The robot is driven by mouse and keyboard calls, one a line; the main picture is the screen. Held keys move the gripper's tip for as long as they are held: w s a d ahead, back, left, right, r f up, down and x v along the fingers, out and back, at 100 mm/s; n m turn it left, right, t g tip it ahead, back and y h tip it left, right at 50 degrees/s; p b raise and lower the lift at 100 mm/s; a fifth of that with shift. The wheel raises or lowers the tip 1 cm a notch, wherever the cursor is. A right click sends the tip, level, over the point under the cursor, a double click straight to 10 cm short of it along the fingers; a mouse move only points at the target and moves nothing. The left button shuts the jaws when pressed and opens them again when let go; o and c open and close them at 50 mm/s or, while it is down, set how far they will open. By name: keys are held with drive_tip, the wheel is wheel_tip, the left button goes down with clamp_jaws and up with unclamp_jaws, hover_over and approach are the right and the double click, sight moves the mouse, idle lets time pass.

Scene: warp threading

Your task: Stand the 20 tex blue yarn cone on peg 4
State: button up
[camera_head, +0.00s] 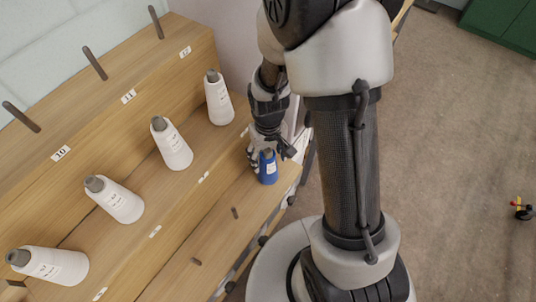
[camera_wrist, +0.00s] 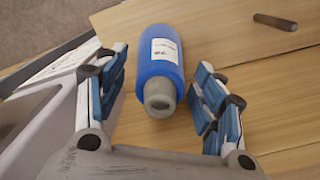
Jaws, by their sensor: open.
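The blue yarn cone (camera_head: 268,170) stands on the lowest step of the wooden rack, near its right end. In the wrist view the blue cone (camera_wrist: 160,65) has a white label and a grey tip pointing at the camera. My gripper (camera_wrist: 163,70) is open, with one blue-padded finger on each side of the cone and a visible gap on both sides. In the head view my gripper (camera_head: 262,153) is over the cone's top. The cone's base is hidden, so I cannot tell whether a peg is inside it. No label for peg 4 is readable.
Several white cones, one of them here (camera_head: 172,145), stand on the middle step. The top step has bare pegs (camera_head: 95,63) labelled 10, 11 and 12. Bare pegs (camera_head: 235,212) also stand on the lowest step, left of the blue cone. Open floor (camera_head: 460,150) lies right.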

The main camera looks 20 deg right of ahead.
drive_tip(key=shift+r, duration=0.1)
wheel_tip(320, 180, up, 12)
drive_tip(key=shift+f, duration=0.1)
idle(0.5)
